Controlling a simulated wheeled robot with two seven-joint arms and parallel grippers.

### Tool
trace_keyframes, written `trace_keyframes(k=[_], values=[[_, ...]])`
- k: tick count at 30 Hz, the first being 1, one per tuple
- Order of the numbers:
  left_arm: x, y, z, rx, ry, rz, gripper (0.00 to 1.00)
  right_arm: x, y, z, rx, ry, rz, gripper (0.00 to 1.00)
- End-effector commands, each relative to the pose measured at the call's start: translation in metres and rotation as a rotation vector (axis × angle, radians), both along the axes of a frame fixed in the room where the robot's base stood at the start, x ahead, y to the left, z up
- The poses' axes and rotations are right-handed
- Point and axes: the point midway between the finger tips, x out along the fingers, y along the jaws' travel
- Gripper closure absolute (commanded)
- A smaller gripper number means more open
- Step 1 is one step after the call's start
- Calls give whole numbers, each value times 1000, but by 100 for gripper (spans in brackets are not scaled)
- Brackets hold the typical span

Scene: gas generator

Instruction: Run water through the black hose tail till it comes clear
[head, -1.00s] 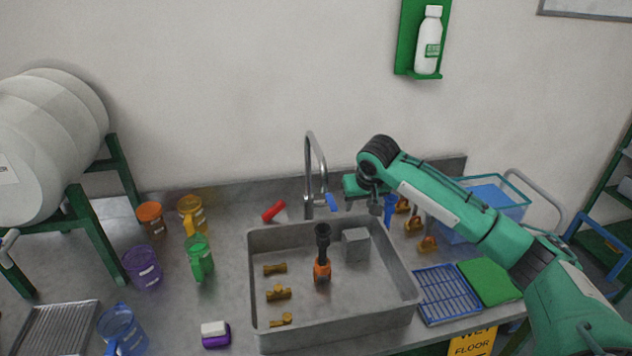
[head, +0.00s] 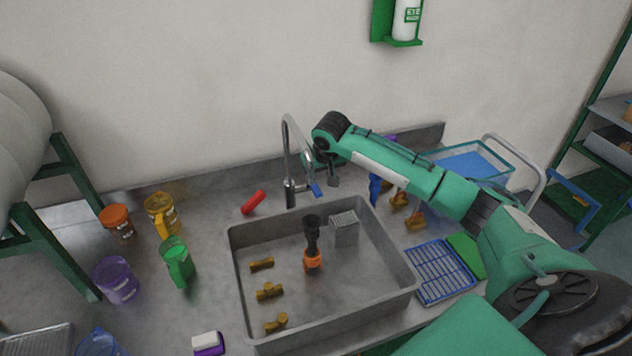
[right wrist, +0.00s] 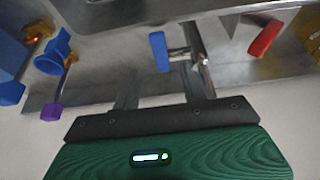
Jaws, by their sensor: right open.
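The black hose tail (head: 312,237) with an orange collar stands in the grey sink (head: 375,318). The steel tap (head: 288,160) rises behind the sink, with a blue lever (head: 316,189) on its right. My right gripper (head: 326,176) is just beside the tap, above the lever, partly hidden by its own wrist. In the right wrist view its open fingers (right wrist: 160,88) point at the blue lever (right wrist: 158,50) and the tap body (right wrist: 198,62), with no grip on either visible. I cannot tell whether water runs. My left gripper is out of view.
Brass fittings (head: 269,291) and a grey block (head: 344,228) lie in the sink.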

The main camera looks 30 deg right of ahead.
Motion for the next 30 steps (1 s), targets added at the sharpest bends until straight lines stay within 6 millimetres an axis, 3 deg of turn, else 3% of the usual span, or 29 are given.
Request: trace_keyframes(k=[9, 22, 23, 27, 30], values=[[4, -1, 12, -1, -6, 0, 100, 20, -5, -48, 1, 1, -1, 56], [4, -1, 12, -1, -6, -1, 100, 24, -6, -60, 0, 0, 0, 56], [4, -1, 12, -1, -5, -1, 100, 24, -6, -60, 0, 0, 0, 58], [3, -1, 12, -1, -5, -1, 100, 24, -6, -60, 0, 0, 0, 86], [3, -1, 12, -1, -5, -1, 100, 24, -6, -60, 0, 0, 0, 100]])
